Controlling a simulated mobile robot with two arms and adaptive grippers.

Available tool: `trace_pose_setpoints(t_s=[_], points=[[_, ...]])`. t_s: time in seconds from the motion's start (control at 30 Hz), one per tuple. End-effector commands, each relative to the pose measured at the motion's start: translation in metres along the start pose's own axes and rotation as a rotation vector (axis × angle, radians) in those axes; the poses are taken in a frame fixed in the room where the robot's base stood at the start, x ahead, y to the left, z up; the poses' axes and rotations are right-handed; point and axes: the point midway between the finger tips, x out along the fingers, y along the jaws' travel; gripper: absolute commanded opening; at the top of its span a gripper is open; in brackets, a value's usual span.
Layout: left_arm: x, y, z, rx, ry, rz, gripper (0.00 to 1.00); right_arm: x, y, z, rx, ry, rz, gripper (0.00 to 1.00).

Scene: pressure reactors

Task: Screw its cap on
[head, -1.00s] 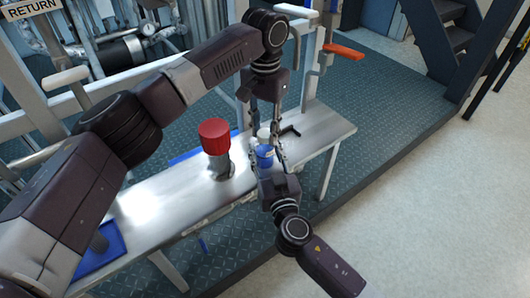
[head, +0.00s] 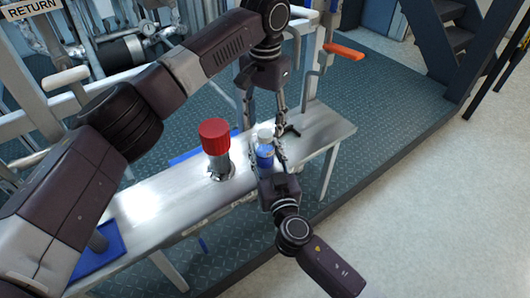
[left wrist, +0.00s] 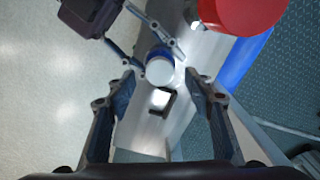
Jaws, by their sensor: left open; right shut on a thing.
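A blue bottle (head: 265,157) stands upright in my right gripper (head: 267,163), which is shut on it above the bench. A white cap (head: 265,134) shows at the bottle's top; whether it is seated or loose I cannot tell. In the left wrist view the white cap (left wrist: 160,72) appears in front of the blue bottle (left wrist: 158,52), with my right gripper's fingers (left wrist: 152,38) beside it. My left gripper (head: 265,112) is above the cap, open and empty. In the left wrist view its fingers (left wrist: 160,80) are spread to either side of the cap.
A red-topped grey cylinder (head: 217,150) stands on the metal bench (head: 160,195), left of the bottle. A dark bracket-like piece (head: 291,130) lies right of the bottle. A blue tray (head: 100,250) is at the bench's near left. Pipes and rails stand behind.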

Motion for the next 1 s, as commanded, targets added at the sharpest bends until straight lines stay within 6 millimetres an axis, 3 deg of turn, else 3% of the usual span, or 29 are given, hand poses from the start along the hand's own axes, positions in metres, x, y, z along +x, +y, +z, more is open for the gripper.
trace_pose_setpoints(t_s=[0.23,0.6,0.63,0.8,1.0], points=[[-0.038,0.0,-0.001,0.0,0.002,-0.001,0.48,0.0,0.0,0.0,0.0,0.0,0.0,0.0],[-0.045,0.0,0.0,0.0,0.0,0.0,0.48,0.0,0.0,0.0,0.0,0.0,0.0,0.0],[-0.045,0.0,0.0,0.0,0.0,0.0,0.48,0.0,0.0,0.0,0.0,0.0,0.0,0.39],[-0.045,0.0,0.0,0.0,0.0,0.0,0.48,0.0,0.0,0.0,0.0,0.0,0.0,0.58],[-0.045,0.0,0.0,0.0,0.0,0.0,0.48,0.0,0.0,0.0,0.0,0.0,0.0,0.59]])
